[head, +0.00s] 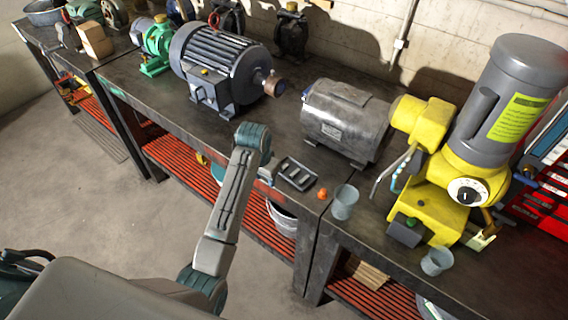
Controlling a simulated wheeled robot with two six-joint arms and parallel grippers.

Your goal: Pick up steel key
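A small black tray (281,182) lies on the workbench near its front edge, below the grey motor. It holds a few small grey bar-like pieces (298,174); one may be the steel key, but they are too small to tell apart. My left arm rises from the bottom of the head view to a joint just left of the tray. My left gripper (268,173) is mostly hidden beyond this arm, close to the tray's left side. Its fingers do not show clearly. My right gripper is not in view.
A grey motor (345,118) stands behind the tray, and a larger dark motor (222,65) stands further left. An orange cap (322,194) and a grey cup (344,203) are right of the tray. A yellow-and-grey machine (430,205) fills the right side.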

